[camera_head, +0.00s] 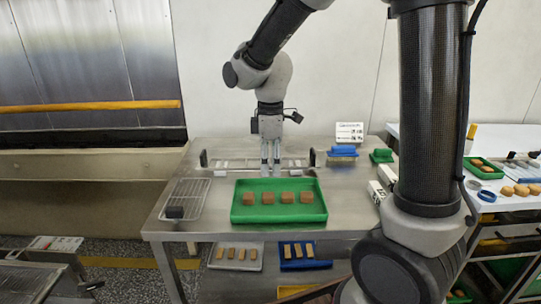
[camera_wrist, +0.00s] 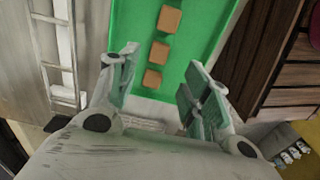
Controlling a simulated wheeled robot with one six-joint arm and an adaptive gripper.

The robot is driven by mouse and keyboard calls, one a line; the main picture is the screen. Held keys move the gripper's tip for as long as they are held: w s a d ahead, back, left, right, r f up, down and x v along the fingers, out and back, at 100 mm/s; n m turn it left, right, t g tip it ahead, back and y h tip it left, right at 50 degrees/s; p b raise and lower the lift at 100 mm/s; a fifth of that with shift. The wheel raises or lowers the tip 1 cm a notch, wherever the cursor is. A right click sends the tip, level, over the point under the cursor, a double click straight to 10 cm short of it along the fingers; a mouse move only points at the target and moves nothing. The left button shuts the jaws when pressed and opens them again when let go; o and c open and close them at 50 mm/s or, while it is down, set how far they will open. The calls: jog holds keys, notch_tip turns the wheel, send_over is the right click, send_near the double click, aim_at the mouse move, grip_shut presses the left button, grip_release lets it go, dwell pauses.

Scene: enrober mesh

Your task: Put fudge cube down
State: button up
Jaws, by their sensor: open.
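My gripper (camera_head: 270,172) points straight down just behind the green tray (camera_head: 279,220), near the mesh strip (camera_head: 235,164). Several brown fudge cubes (camera_head: 282,198) stand in a row inside the green tray. Three cubes (camera_wrist: 159,52) show in the wrist view, on the tray's green floor (camera_wrist: 203,30), apart from the fingers. I cannot tell whether any cube lies on the mesh strip, as the gripper covers part of it.
A wire rack (camera_head: 194,188) with a dark block (camera_head: 174,212) is on the table's left. A blue brush-like item (camera_head: 343,151), a green one (camera_head: 381,156) and a sign (camera_head: 349,132) stand at the back right. White blocks (camera_head: 381,184) lie right of the tray. Trays sit below.

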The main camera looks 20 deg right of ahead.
jog(key=s+d+r+m+t, duration=0.2)
jog(key=s+d+r+m, duration=0.5)
jog(key=s+d+r, duration=0.15)
jog(key=s+d+r+m+t, duration=0.2)
jog(key=s+d+m, duration=0.3)
jog(key=s, duration=0.5)
jog(key=shift+s+d+m, duration=0.15)
jog(key=shift+d+m, duration=0.25)
jog(key=shift+m, duration=0.8)
